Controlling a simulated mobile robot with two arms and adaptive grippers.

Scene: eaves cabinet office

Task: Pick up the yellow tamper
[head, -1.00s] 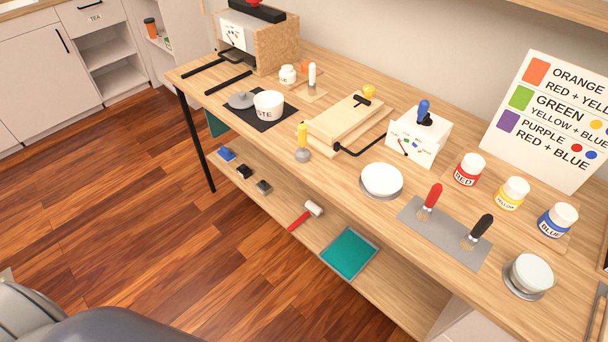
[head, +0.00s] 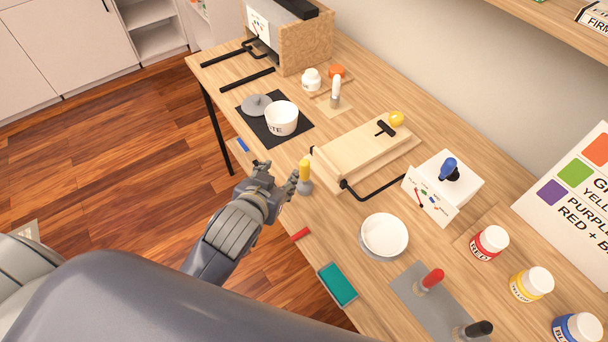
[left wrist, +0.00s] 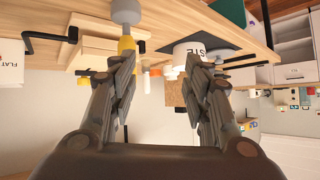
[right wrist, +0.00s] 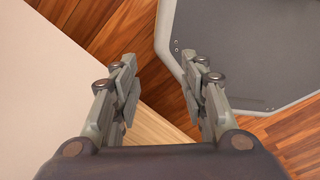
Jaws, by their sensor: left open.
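The yellow tamper (head: 304,171) stands upright near the front edge of the wooden bench, yellow handle up and grey rounded base down. My left gripper (head: 282,179) is open and empty just left of it, at about handle height. In the left wrist view, which is upside down, the yellow handle (left wrist: 126,43) lines up with the left fingertip, not the middle of the gap (left wrist: 160,64). The finger hides the handle's end there; I cannot tell if they touch. My right gripper (right wrist: 158,62) is open and empty, away from the bench, with floor in view.
A wooden press (head: 355,150) with a black handle stands right of the tamper. A white cup (head: 282,118) on a black mat is behind it. A white bowl (head: 384,236) stands front right.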

